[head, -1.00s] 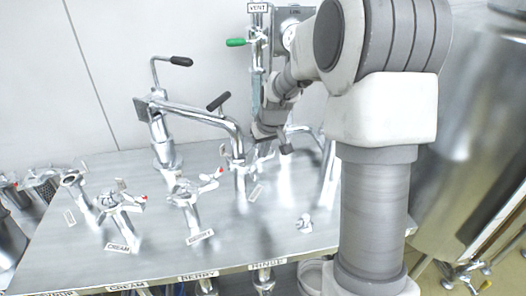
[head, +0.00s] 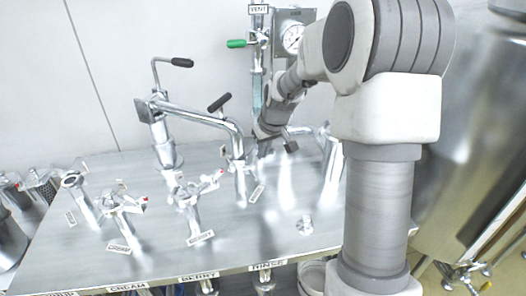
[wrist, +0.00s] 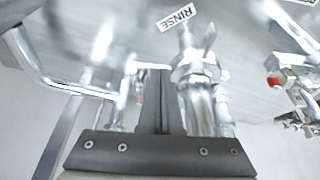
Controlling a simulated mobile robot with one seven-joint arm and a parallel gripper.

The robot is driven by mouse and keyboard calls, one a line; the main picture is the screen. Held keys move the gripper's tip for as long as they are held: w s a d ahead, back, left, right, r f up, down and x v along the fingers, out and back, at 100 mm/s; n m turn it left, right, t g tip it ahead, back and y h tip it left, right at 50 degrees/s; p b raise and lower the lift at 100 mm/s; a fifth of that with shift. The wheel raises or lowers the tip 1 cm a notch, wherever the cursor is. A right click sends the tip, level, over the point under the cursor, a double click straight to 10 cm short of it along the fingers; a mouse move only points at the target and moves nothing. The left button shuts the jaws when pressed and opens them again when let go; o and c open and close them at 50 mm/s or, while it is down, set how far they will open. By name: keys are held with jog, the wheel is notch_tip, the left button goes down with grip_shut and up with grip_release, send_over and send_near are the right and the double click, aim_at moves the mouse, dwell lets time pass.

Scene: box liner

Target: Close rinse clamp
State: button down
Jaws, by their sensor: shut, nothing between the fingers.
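In the wrist view, my gripper (wrist: 155,100) is shut and empty, its dark fingers together just left of a steel pipe with a clamp (wrist: 195,70). A tag reading RINSE (wrist: 178,17) lies beside this clamp. Part of the clamp looks like a wing or lever sticking out; I cannot tell whether it is open or closed, nor whether my fingers touch it. In the head view, my gripper (head: 264,148) is low over the steel table, just right of the upright pipe (head: 240,180) where the bent pipe comes down. My wrist hides part of this spot.
Clamped fittings (head: 190,198) with red-tipped levers stand left on the table (head: 150,235). A bent pipe with black handles (head: 195,115) rises behind. A large steel tank (head: 475,120) stands right.

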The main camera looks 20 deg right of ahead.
jog(key=shift+w+a+n+g+y+p, duration=0.15)
jog(key=shift+w+n+y, duration=0.35)
jog(key=shift+n, duration=0.7)
jog(key=shift+w+d+n+g+y+p, duration=0.1)
jog(key=shift+w+n+g+y+p, duration=0.25)
jog(key=shift+n, duration=0.85)
jog(key=shift+w+a+n+y, duration=0.25)
jog(key=shift+w+n, duration=0.45)
jog(key=shift+w+a, duration=0.2)
jog(key=shift+w, duration=0.3)
dwell(1.6)
dwell(0.6)
